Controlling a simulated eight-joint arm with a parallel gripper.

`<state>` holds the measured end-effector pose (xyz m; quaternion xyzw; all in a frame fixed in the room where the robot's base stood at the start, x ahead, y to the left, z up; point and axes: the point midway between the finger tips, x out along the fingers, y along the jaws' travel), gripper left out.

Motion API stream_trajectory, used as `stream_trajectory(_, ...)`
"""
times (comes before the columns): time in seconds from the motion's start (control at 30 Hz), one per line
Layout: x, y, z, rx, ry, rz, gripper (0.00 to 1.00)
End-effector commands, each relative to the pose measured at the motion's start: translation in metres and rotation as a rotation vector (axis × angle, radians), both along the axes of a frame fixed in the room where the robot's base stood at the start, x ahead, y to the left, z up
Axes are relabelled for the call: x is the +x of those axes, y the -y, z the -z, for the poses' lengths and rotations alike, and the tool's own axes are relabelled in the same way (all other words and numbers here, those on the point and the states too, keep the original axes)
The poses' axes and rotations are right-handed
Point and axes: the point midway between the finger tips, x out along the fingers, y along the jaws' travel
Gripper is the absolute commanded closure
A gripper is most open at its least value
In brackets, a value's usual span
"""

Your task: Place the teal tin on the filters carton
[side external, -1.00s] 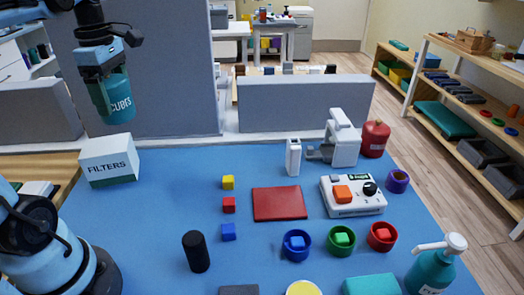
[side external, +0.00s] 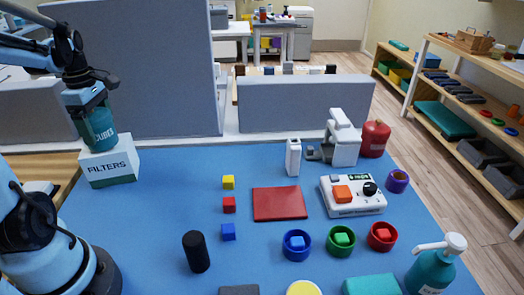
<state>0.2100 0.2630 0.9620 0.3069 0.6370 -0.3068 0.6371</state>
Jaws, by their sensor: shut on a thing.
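The teal tin (side external: 97,130) has white "CUBES" lettering and hangs upright in my gripper (side external: 86,104) at the upper left of the side external view. My gripper is shut on the tin's upper part. The filters carton (side external: 108,170) is a white box with a green band, standing at the left back edge of the blue table. The tin's bottom is at the carton's top face, over its left and middle part. I cannot tell whether it touches the carton or is slightly above it.
A grey partition (side external: 150,70) stands behind the carton. A black cylinder (side external: 196,252), small cubes and a red mat (side external: 280,203) lie to the right on the blue table (side external: 150,215). The table between the carton and the cubes is clear.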

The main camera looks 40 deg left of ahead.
Motion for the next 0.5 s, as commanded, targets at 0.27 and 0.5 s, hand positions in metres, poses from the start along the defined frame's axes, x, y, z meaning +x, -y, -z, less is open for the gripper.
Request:
stream_trajectory(0.27,0.0001,0.0002,0.0014,0.000,0.000,0.000,0.99)
stream_trajectory(0.5,0.0002,0.0002,0.0041,0.000,0.000,0.000,0.01)
